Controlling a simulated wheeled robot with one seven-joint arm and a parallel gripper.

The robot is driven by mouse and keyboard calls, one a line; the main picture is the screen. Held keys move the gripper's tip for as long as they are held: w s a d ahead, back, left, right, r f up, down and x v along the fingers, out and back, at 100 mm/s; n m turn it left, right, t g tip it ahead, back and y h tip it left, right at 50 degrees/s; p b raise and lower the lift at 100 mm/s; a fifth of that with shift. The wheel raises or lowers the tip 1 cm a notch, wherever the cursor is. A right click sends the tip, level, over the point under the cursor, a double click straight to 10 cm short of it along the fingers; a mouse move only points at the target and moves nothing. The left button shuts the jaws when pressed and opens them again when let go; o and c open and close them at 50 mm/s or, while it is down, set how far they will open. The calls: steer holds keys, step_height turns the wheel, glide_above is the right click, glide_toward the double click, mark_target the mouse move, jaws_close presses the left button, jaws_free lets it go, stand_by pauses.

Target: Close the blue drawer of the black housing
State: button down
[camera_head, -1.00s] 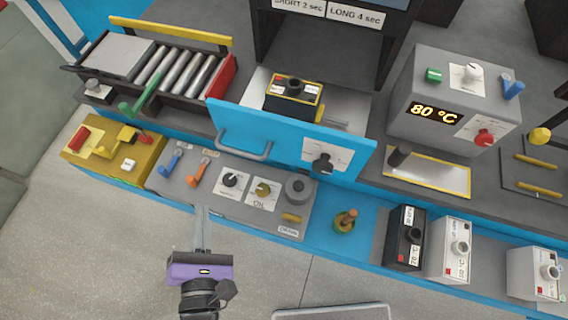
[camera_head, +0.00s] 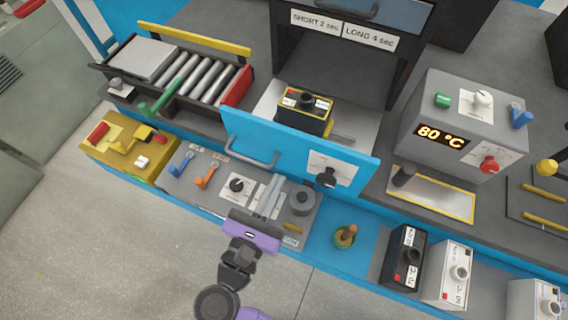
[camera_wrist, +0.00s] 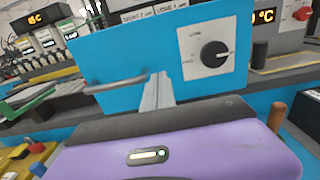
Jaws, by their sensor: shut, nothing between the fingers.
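The blue drawer (camera_head: 285,150) stands pulled out of the black housing (camera_head: 268,45). Its front has a grey bar handle (camera_head: 250,152) on the left and a black knob on a white plate (camera_head: 328,177) on the right. A black and yellow battery box (camera_head: 304,110) sits inside the drawer. My gripper (camera_head: 270,192) is shut and empty, in front of the drawer front and over the grey control panel. In the wrist view the closed fingers (camera_wrist: 157,92) point at the blue drawer front (camera_wrist: 130,62), between handle and knob. Whether they touch it I cannot tell.
A roller tray (camera_head: 190,75) with a green lever stands left of the drawer. A grey heater unit showing 80 °C (camera_head: 455,125) stands right. Levers and dials on the grey panel (camera_head: 215,185) lie below my gripper. Several battery boxes stand at lower right.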

mark_target(290, 157)
steer(key=shift+p+x, duration=0.35)
steer(key=shift+x, duration=2.05)
steer(key=shift+w+d, duration=0.1)
steer(key=shift+w, duration=0.05)
steer(key=b+x, duration=0.2)
steer(key=x, duration=1.2)
steer(key=b+x, duration=0.2)
steer(key=x, duration=1.3)
steer(key=shift+f, duration=0.25)
steer(key=shift+w+d+b, duration=0.1)
steer(key=shift+w+b, duration=0.25)
steer(key=shift+w, duration=0.1)
steer(key=shift+w+r, duration=0.15)
steer(key=shift+r, duration=0.15)
